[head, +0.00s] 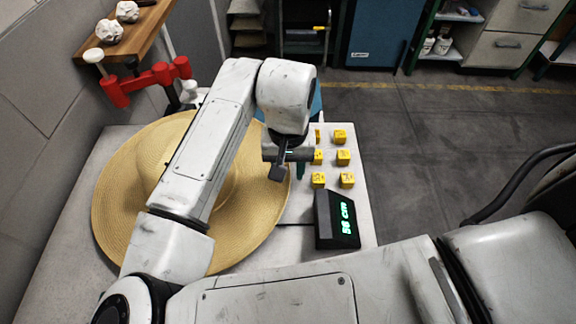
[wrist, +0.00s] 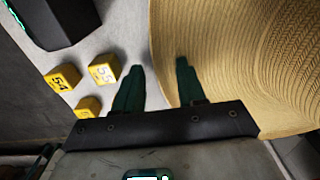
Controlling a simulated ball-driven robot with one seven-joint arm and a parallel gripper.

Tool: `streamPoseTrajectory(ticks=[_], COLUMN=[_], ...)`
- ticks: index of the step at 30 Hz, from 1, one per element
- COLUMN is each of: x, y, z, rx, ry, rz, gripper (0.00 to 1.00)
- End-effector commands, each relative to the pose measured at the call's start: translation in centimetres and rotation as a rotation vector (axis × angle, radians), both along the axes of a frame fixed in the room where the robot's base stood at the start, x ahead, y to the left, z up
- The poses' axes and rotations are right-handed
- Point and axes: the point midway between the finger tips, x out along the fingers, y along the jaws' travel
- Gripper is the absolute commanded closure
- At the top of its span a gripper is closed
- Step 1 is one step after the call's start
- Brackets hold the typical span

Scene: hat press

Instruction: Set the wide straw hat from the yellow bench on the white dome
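The wide straw hat (head: 250,220) lies over the left part of a pale grey table top, its crown partly hidden behind my arm. In the wrist view its woven brim (wrist: 240,60) fills the right side. My gripper (head: 290,172) is at the hat's right brim edge in the head view. In the wrist view my gripper (wrist: 158,66) is open, with one dark green finger over the table and the other in front of the brim. I cannot tell whether the brim edge lies between the fingers or below them. No white dome or yellow bench shows clearly.
Several yellow numbered cubes (head: 343,157) stand right of the hat. A black display (head: 337,220) with green digits is near the table's front right. A red clamp-like stand (head: 147,82) and a wooden shelf (head: 128,35) are at the back left.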

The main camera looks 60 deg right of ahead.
Motion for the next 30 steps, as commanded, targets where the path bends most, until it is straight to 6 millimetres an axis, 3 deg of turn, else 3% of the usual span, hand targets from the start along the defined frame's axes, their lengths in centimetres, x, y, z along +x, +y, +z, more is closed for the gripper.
streamPoseTrajectory(ticks=[11, 24, 30], x=[0.0, 0.0, 0.0], y=[0.0, -0.1, -0.1], z=[0.9, 8.6, 10.5], rx=[-0.002, -0.001, -0.001], ry=[-0.001, -0.002, -0.001], rz=[0.0, -0.002, -0.001], gripper=[0.59, 0.59, 0.59])
